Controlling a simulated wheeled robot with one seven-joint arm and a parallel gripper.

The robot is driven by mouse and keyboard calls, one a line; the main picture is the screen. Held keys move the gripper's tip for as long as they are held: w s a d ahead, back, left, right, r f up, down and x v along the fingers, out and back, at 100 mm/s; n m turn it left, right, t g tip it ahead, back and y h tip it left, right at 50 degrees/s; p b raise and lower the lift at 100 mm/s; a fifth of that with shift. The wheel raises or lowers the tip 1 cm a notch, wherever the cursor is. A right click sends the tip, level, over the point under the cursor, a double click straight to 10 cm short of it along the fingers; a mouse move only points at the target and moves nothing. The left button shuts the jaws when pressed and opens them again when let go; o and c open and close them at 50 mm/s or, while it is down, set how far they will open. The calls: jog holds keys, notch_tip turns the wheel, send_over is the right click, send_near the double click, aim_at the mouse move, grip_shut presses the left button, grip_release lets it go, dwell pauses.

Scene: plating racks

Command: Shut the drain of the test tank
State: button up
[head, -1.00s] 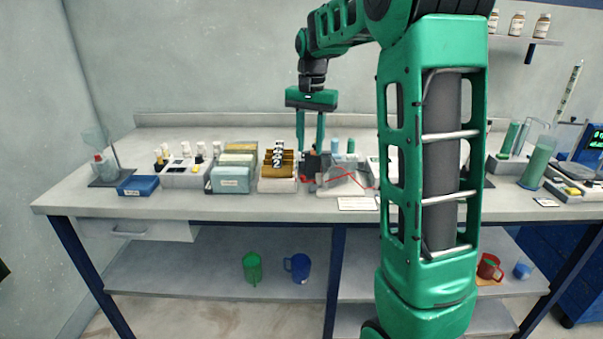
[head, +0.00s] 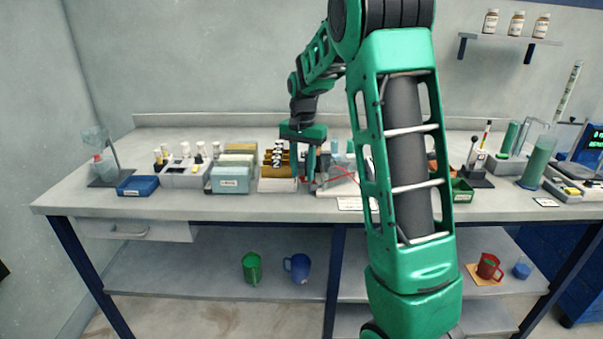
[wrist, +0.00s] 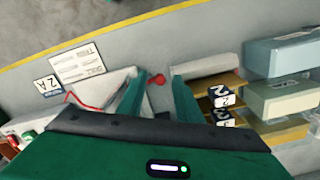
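The test tank appears to be the pale angular box with a red line (wrist: 98,88) in the wrist view; in the head view it (head: 340,184) stands near the bench's front edge, partly behind my arm. A small red knob (wrist: 156,78), possibly its drain handle, shows just beyond and between my fingertips. My gripper (wrist: 160,90) is open, with a clear gap between its fingers. In the head view my gripper (head: 311,176) points down beside the tank's left side. I cannot tell whether it touches the knob or whether the drain is open.
Brown racks with number tags (wrist: 222,98) stand close by the right finger in the wrist view. Pale boxes (wrist: 284,96) are beyond them. A printed card (wrist: 80,62) and a 2A tag (wrist: 47,86) lie near the yellow front edge. My arm hides part of the bench.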

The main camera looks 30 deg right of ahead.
jog(key=shift+f, duration=0.35)
grip_shut()
jog(key=shift+d, duration=0.25)
jog(key=shift+a, duration=0.15)
